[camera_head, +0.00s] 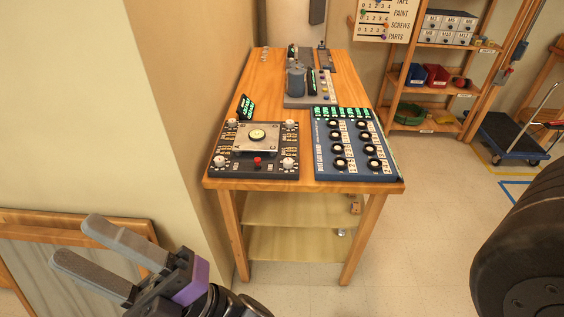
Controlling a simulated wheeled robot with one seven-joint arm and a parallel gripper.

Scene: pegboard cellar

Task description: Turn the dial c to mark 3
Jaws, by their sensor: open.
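A blue panel (350,170) lies on the front right of the wooden table (240,182). It bears two columns of black-and-white dials (336,149) with small white marks beside them, and green lit displays (341,113) along its back edge. A dark panel (225,170) to its left has a white knob near each corner, a central plate (257,136) and a red button (257,161). The letters and marks are too small to read, so I cannot tell which dial is c or where it points. My gripper (77,242) is open and empty at the lower left, well apart from the table.
A small green-lit display (246,107) stands behind the dark panel. Another device with a grey cylinder (296,80) sits farther back. A wall (158,130) borders the table's left side. A framed board (30,255) stands near my gripper.

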